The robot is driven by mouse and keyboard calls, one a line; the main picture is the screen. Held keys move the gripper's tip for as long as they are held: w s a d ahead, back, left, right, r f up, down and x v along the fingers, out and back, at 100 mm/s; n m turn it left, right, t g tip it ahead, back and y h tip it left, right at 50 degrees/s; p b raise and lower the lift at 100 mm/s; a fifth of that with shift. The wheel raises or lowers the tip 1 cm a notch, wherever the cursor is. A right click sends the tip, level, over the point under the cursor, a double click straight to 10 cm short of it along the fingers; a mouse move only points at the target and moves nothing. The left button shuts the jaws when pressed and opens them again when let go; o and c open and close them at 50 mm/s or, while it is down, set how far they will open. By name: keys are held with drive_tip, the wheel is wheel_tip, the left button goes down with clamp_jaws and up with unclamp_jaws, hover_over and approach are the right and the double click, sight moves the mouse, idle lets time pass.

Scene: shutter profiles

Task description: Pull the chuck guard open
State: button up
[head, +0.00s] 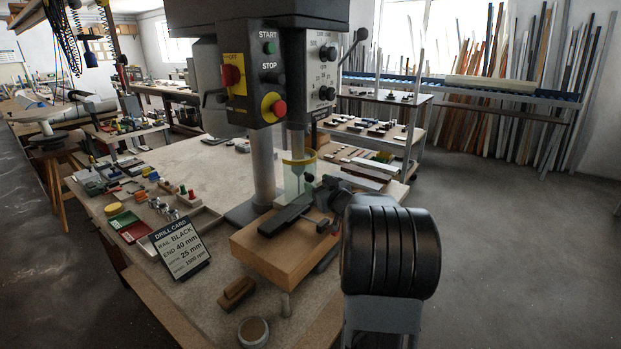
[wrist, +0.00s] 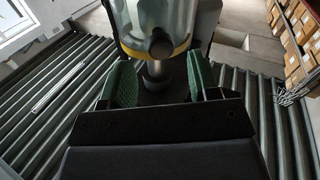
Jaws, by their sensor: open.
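The chuck guard (head: 294,180) is a clear shield with a yellow rim, standing around the drill chuck below the drill press head. A dark round knob (head: 310,178) sticks out from its front. In the wrist view the guard (wrist: 150,18) fills the top middle, with its knob (wrist: 160,46) at the yellow rim. My gripper (wrist: 161,80) is open, its green-padded fingers apart, one on each side of the knob's line. The knob appears just ahead of the fingertips; no contact is visible. In the head view my arm partly hides the gripper beside the guard.
A black rail (head: 286,214) lies on a wooden block (head: 268,247) below the guard. The control box (head: 253,88) hangs close by. A drill card (head: 180,246) and small parts stand on the bench (head: 215,185). The floor (head: 500,260) at right is clear.

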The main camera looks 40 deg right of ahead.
sight(311, 179)
drive_tip(key=shift+w+d+p, duration=0.15)
drive_tip(key=shift+w+p, duration=0.15)
drive_tip(key=shift+w, duration=2.05)
clamp_jaws()
